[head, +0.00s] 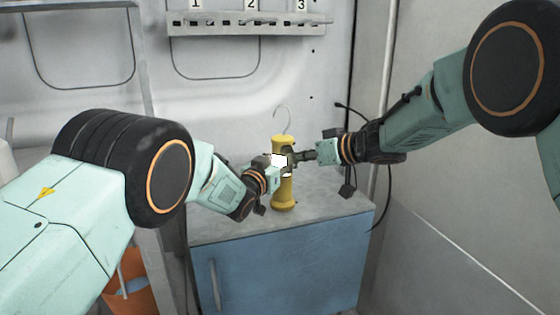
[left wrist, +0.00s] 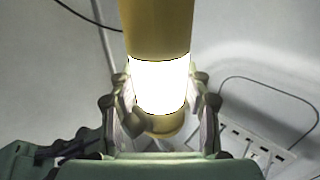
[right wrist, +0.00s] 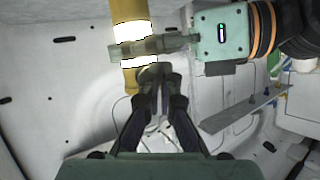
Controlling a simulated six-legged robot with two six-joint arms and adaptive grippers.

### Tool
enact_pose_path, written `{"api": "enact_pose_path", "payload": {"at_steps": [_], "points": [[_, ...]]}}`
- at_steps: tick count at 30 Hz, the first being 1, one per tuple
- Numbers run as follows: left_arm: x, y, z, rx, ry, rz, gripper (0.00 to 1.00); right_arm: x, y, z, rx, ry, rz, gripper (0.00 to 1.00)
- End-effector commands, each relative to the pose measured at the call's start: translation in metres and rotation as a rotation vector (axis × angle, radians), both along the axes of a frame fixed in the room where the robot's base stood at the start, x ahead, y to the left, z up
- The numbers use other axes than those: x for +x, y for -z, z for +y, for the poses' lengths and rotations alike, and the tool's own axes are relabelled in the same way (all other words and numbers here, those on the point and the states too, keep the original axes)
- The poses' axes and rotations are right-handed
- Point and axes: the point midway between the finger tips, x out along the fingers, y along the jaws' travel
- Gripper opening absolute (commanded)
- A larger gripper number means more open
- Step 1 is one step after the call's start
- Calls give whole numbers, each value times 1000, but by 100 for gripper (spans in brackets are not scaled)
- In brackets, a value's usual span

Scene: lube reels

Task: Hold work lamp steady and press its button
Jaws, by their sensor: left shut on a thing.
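The work lamp (head: 284,193) is a yellow cylinder with a bright white band and a thin hook on top. It is upright in front of me at the cabinet; I cannot tell whether its base touches the top. My left gripper (head: 277,163) is shut around its middle from the left. In the left wrist view the fingers flank the glowing band (left wrist: 160,85). My right gripper (head: 299,157) comes from the right with its fingertips together at the lamp. In the right wrist view the tips (right wrist: 155,74) overlap the lamp's edge; contact and the button are unclear.
A grey-topped blue cabinet (head: 290,265) stands below the lamp. A numbered rack (head: 247,24) is on the wall behind. A black cable (head: 388,190) hangs at the cabinet's right side. An orange bucket (head: 133,284) is at lower left.

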Motion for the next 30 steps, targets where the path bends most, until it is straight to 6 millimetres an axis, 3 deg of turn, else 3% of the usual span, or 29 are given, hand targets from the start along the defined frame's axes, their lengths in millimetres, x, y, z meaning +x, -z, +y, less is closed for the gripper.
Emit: {"api": "enact_pose_path", "payload": {"at_steps": [13,23,24,30], "points": [[1,1,3,-4,-7,6,0,-36,2,-14,1,3,5,0],[1,1,4,-4,-9,5,0,-42,2,-16,0,2,3,0],[1,1,4,-4,-9,5,49,-42,2,-16,0,2,3,0],[1,1,4,-5,-8,6,66,-42,2,-16,1,2,4,0]]}}
